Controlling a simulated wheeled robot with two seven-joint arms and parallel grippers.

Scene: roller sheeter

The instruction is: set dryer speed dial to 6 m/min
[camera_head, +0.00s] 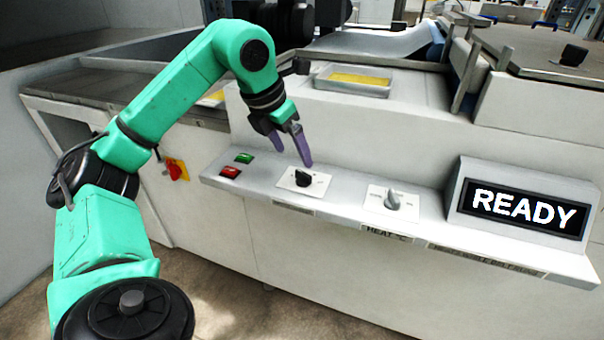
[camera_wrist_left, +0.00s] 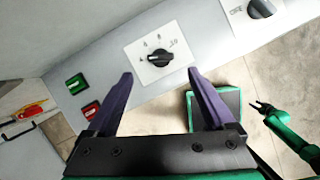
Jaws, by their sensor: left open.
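The black dial (camera_head: 302,178) sits on a white scale plate on the sloping control ledge. I take it for the dryer speed dial; the label below it is too small to read. It also shows in the left wrist view (camera_wrist_left: 158,59), with numbers around it. Its exact setting cannot be read. My left gripper (camera_head: 292,153) is open and empty, pointing down just above the dial. In the left wrist view the purple fingers (camera_wrist_left: 160,74) stand on either side of the dial, apart from it. My right gripper (camera_wrist_left: 263,107) shows small at the right there; its jaws are unclear.
Green (camera_head: 244,158) and red (camera_head: 230,172) buttons sit left of the dial. A tray (camera_head: 352,80) stands above. A red-and-yellow switch (camera_head: 176,170) is at left.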

